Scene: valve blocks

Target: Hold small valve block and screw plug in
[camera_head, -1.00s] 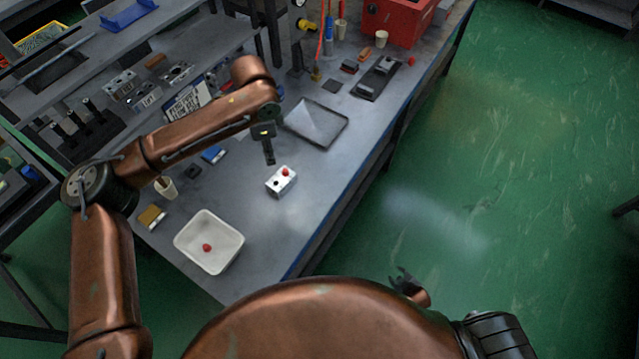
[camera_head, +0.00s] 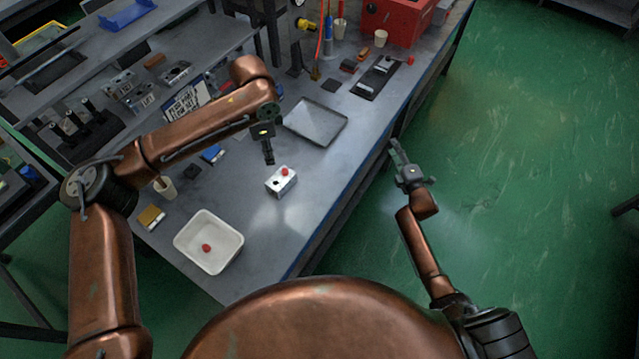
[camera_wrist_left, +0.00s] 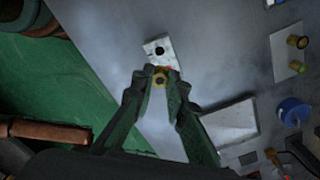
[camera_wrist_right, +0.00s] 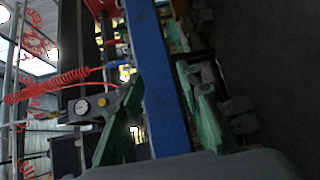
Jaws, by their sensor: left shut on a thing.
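The small valve block (camera_head: 280,182) is a pale metal block on the bench, with a red plug (camera_head: 286,171) at one top hole and a dark hole beside it. The block also shows in the left wrist view (camera_wrist_left: 168,50). My left gripper (camera_head: 269,158) is just above and beside the block. Its fingertips (camera_wrist_left: 159,82) are closed around a small brass-coloured hex part (camera_wrist_left: 159,78). A sliver of red shows past the fingertips; the rest is hidden. My right gripper (camera_head: 396,151) is off the bench edge, over the green floor. Its fingers (camera_wrist_right: 160,105) are apart and empty.
A white bin (camera_head: 236,246) with a red plug (camera_head: 206,248) inside stands at the near left. A grey flat tray (camera_head: 340,137) lies behind the block. The blue bench edge (camera_wrist_right: 150,60) runs before the right gripper. Bench around the block is clear.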

